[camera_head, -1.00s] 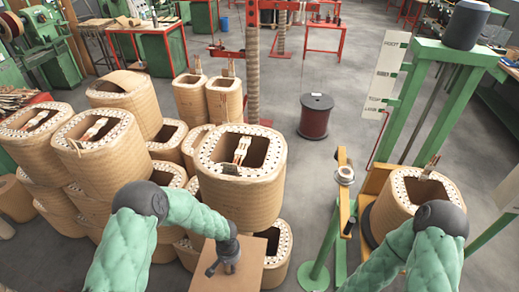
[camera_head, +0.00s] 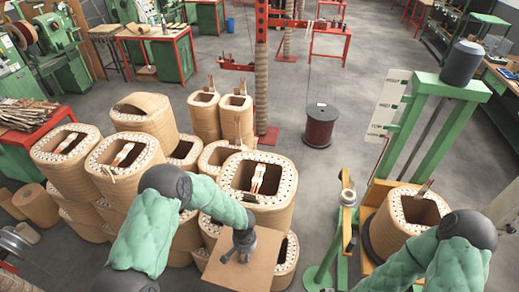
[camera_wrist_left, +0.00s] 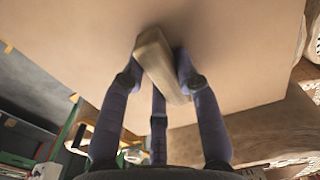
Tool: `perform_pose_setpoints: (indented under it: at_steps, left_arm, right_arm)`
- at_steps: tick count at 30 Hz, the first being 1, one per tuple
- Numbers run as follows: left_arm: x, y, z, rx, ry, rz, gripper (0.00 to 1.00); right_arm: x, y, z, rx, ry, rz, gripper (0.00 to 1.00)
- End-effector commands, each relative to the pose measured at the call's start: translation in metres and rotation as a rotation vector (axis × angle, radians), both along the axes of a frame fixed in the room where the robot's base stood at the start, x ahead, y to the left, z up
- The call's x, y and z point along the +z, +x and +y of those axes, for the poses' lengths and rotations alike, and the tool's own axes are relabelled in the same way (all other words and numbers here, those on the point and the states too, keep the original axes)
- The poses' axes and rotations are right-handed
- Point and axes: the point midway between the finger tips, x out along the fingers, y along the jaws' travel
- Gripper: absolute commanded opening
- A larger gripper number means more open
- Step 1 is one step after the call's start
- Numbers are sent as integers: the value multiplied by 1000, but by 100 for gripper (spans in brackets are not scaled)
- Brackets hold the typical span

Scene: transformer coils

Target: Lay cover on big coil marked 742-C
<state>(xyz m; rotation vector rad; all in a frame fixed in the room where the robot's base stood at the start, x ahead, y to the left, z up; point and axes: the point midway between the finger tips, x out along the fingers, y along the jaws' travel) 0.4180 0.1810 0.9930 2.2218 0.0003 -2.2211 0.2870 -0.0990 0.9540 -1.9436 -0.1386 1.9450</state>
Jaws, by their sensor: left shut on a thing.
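The cover is a flat tan square board (camera_head: 262,272) in front of the middle big coil (camera_head: 278,212). In the left wrist view the cover (camera_wrist_left: 75,35) fills the upper part, with a wooden block handle (camera_wrist_left: 160,65) on it. My left gripper (camera_head: 243,247) is shut on this handle from above. Whether the cover touches the coils below it I cannot tell. Several big tan coils with white-dotted rims stand stacked, some with pale tags (camera_head: 122,155). I cannot read 742-C on any. My right arm shows at lower right, its gripper out of view.
A coil (camera_head: 395,222) sits on a yellow-and-green stand at right, beside a green frame (camera_head: 425,125) with a white scale. A dark red reel (camera_head: 320,127) stands on open grey floor. A red post (camera_head: 261,65) rises behind the middle coils. Green machines stand at far left.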

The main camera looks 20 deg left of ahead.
Motion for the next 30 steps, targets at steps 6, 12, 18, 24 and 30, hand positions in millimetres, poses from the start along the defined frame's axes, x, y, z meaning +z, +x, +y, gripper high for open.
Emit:
perform_pose_setpoints:
  at_steps: [6,12,18,24,30]
  left_arm:
    - [32,0,0,0,0,0,0]
    - [49,0,0,0,0,0,0]
    - [47,0,0,2,1,0,0]
    - [79,11,7,192,0,-5,0]
    - [118,23,16,444,-1,-7,0]
  right_arm:
    - [32,0,0,0,0,1,0]
    - [49,0,0,0,0,1,0]
    - [47,0,0,0,0,1,0]
    - [47,0,0,0,0,1,0]
    - [47,0,0,0,0,1,0]
